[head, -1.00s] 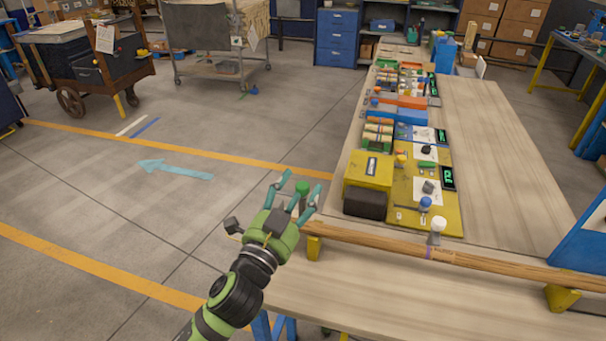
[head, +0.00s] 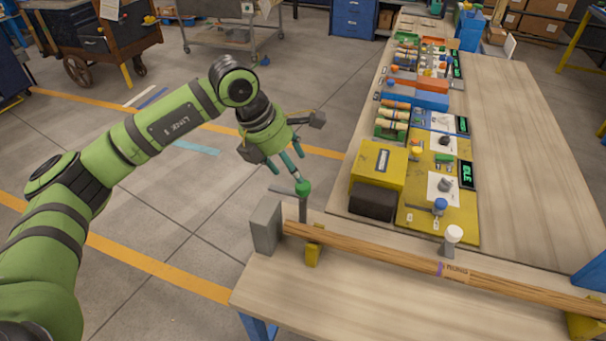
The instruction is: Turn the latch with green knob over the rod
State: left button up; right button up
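The green knob (head: 303,187) tops a grey upright post (head: 303,208) at the left end of the wooden rod (head: 370,252). A grey latch bar (head: 281,190) points left from just under the knob, not along the rod. My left gripper (head: 299,177) reaches down from the upper left with its teal fingertips at the knob. The fingers overlap in this view, so I cannot tell whether they grip it. My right gripper is not in view.
A grey block (head: 266,226) stands at the rod's left end. Yellow supports (head: 314,246) carry the rod. A white knob (head: 454,233) stands behind the rod further right. A yellow box (head: 378,167) and yellow panel (head: 424,220) lie behind. The table's right side is clear.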

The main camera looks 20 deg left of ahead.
aim_at(303, 185)
pick_arm(q)
jog(key=p+x, duration=0.3)
jog(key=x, duration=0.3)
jog(key=shift+s+d+f, duration=0.1)
jog(key=shift+f, duration=0.3)
jog(key=shift+d, duration=0.1)
jog(key=shift+r, duration=0.1)
grip_shut()
